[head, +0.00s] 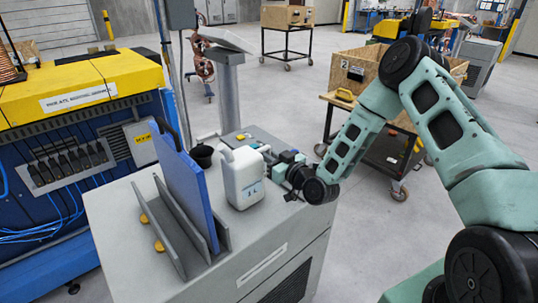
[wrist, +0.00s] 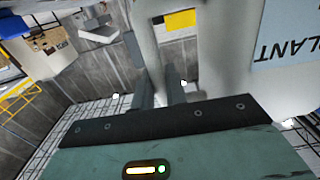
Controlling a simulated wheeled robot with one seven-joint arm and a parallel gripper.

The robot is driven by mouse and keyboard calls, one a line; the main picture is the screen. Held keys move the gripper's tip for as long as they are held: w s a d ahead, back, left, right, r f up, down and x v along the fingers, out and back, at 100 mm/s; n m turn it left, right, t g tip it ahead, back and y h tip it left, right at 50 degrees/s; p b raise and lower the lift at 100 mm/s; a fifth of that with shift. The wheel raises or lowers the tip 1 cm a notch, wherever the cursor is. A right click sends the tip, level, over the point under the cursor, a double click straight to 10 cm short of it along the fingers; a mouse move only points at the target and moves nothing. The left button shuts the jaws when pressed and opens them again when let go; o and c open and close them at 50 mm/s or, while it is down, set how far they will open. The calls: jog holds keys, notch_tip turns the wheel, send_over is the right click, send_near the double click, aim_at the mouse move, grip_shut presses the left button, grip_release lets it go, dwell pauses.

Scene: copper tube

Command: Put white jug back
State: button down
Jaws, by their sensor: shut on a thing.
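My gripper (head: 272,168) reaches in from the right and is shut on the jug's handle side. In the wrist view the jug's body (wrist: 225,60) fills the upper right, with a pale blue label reading "PLANT" upside down. The white handle (wrist: 147,45) runs down between the dark fingers of my gripper (wrist: 155,75). The fingertips are partly hidden by the handle.
A blue panel (head: 187,190) stands upright in a grey slotted holder (head: 165,232) left of the jug. A black cup (head: 201,155) and a control box (head: 245,138) are behind it. The front right of the cabinet top (head: 262,232) is clear. A wooden crate (head: 352,70) is on a cart beyond.

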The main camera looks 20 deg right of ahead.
jog(key=shift+f, duration=0.15)
jog(key=c, duration=1.4)
grip_release()
